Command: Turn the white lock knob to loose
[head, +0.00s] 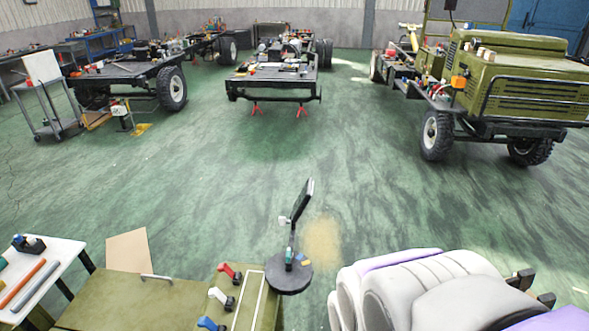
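A small white knob (283,220) sticks out to the left from the upright post of a black stand. The post carries a tilted dark flat panel (303,200) and rises from a round black base (289,279). A second white part, a white-handled lever (217,295), is on the olive box at the lower middle, between a red-handled lever (227,270) and a blue-handled one (208,323). Whether either white part is set loose or locked cannot be told at this size. My gripper is not in view.
Pale seats (425,285) stand close on the right. A white table (40,270) with tools is at left. Vehicle chassis (273,87) and a green truck (530,85) stand beyond clear green floor (220,180).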

